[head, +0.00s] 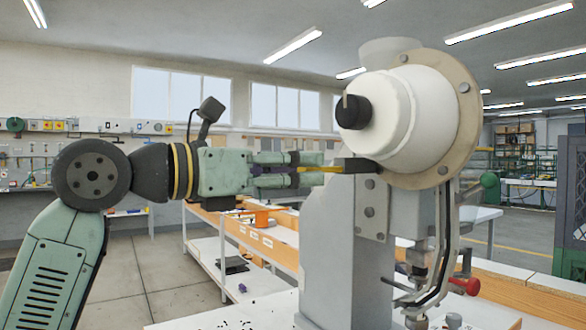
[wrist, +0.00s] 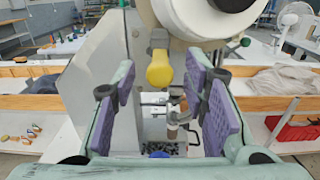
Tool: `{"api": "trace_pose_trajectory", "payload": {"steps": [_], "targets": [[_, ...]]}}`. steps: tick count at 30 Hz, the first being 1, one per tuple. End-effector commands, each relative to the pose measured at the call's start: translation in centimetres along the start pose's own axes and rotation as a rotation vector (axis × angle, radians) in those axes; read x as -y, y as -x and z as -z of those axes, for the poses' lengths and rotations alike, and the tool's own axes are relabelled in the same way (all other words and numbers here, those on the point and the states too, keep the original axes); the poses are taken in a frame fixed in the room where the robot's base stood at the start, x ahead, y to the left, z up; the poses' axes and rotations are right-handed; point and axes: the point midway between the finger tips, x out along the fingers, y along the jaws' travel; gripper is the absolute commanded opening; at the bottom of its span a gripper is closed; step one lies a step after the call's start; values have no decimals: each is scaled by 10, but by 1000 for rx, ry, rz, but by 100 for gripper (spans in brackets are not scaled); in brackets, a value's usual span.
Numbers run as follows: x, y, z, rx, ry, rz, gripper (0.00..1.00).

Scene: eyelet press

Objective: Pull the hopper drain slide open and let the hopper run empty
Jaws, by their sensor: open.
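The hopper (head: 405,115) is a white drum with a black knob (head: 354,112) on the front of the grey press; its lower part shows at the top of the wrist view (wrist: 200,18). Below it a dark bar (head: 357,165) ends in a yellow handle (wrist: 160,70), which I take for the drain slide. My gripper (head: 316,169) is open, level with the handle from the left. In the wrist view the handle lies between the purple finger pads (wrist: 163,92), with a gap on both sides. Whether the slide is open, and what the hopper holds, cannot be seen.
The press column (head: 335,250) stands close beyond my fingers. A red knob (head: 468,286) sits low on its right side. Small dark pieces (wrist: 180,150) lie below the handle, by a blue thing (wrist: 159,154). Long benches (head: 275,235) stand behind.

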Motion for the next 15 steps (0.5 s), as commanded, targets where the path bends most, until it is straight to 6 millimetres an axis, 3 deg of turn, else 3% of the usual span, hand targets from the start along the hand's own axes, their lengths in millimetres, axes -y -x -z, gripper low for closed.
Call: {"api": "trace_pose_trajectory", "payload": {"steps": [7, 15], "targets": [[-1, 15, 0, 1, 1, -3, 40], [-1, 71, 0, 2, 1, -4, 40]]}}
